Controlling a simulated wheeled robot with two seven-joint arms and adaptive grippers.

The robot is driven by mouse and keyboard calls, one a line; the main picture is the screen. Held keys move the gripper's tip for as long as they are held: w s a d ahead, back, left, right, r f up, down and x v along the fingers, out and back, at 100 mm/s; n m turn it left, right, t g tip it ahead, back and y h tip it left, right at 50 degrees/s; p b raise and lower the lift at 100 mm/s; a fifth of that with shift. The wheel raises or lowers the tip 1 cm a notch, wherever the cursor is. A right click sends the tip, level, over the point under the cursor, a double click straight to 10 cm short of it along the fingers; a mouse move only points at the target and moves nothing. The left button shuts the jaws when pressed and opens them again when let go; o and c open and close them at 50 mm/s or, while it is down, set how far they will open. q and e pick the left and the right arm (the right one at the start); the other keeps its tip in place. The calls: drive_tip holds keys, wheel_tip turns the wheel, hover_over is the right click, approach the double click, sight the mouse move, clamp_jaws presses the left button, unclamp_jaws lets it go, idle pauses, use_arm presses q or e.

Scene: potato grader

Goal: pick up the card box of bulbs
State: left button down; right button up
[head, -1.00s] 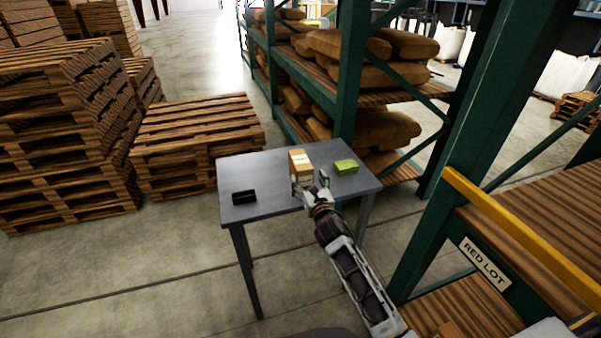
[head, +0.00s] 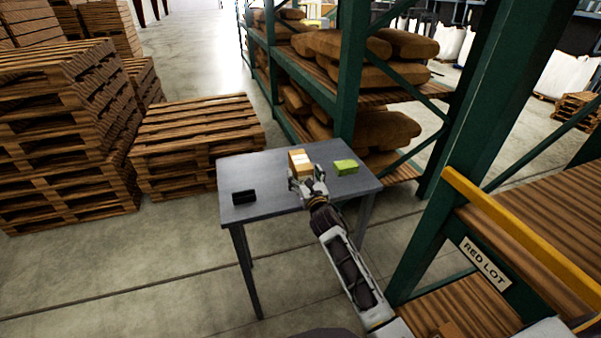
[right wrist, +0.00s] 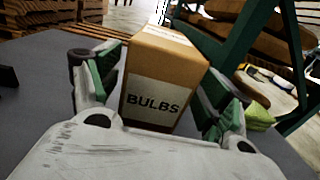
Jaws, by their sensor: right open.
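The card box of bulbs (head: 299,160) stands upright on the grey table (head: 262,176), near its back edge. In the right wrist view the brown box (right wrist: 164,72) shows its white BULBS label facing me. My right gripper (head: 306,178) is open at the near side of the box. In the right wrist view its two fingers (right wrist: 160,95) stand one on each side of the box, with the box between them. A gap seems to show at the right finger; contact on the left cannot be told. My left gripper is not in view.
A black object (head: 244,197) lies at the table's left. A green rack (head: 350,75) with sacks stands close behind, and pallets (head: 195,130) stand to the left.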

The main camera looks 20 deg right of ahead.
drive_tip(key=shift+w+a, duration=0.15)
drive_tip(key=shift+w, duration=1.55)
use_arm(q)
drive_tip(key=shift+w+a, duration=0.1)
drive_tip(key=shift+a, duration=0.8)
